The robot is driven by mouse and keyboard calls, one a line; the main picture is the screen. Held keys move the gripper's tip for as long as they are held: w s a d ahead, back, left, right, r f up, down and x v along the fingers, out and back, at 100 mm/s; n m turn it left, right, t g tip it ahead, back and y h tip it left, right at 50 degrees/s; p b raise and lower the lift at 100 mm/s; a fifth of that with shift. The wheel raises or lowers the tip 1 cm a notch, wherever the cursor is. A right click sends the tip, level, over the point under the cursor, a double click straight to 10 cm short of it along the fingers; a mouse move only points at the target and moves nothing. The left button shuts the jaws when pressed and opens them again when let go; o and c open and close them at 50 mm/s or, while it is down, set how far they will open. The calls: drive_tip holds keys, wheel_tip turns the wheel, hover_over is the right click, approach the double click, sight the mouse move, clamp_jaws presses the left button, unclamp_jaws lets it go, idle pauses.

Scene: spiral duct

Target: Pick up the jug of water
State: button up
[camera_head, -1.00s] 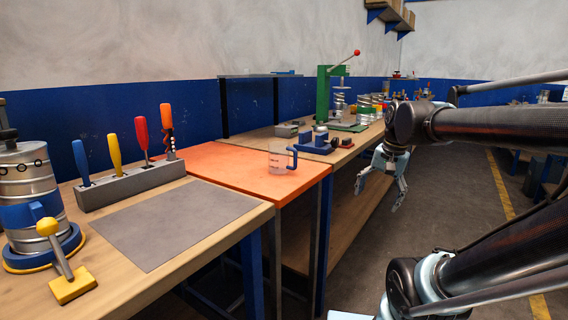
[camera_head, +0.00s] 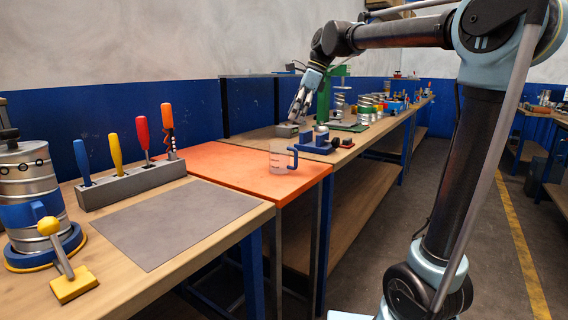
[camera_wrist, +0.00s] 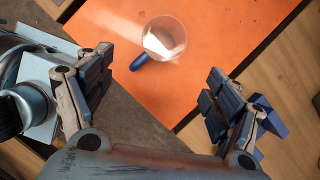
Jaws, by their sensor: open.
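The jug (camera_head: 279,159) is a clear, see-through measuring jug with a blue handle on its right side. It stands upright near the front right corner of the orange mat (camera_head: 222,164). In the wrist view the jug (camera_wrist: 164,39) is seen from above, ahead of my fingers, with its blue handle (camera_wrist: 139,62) pointing towards my gripper. My gripper (camera_wrist: 152,100) is open and empty, its fingers wide apart. In the head view my gripper (camera_head: 301,101) hangs above and beyond the jug, pointing down, clear of it. The water level is too faint to tell.
A blue vice-like tool (camera_head: 314,144) stands right behind the jug, with a green press (camera_head: 324,95) further back. A grey rack of coloured-handled tools (camera_head: 131,183) and a metal canister (camera_head: 27,190) stand left. The grey mat (camera_head: 172,221) is bare.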

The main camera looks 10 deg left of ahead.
approach(277, 158)
drive_tip(key=w+f, duration=0.1)
drive_tip(key=f, duration=0.1)
drive_tip(key=w+a+f, duration=0.2)
drive_tip(key=f, duration=0.1)
drive_tip(key=shift+a+f, duration=0.25)
drive_tip(key=shift+f, duration=0.05)
drive_tip(key=shift+x, duration=2.55)
drive_tip(key=shift+w, duration=0.15)
drive_tip(key=c, duration=1.2)
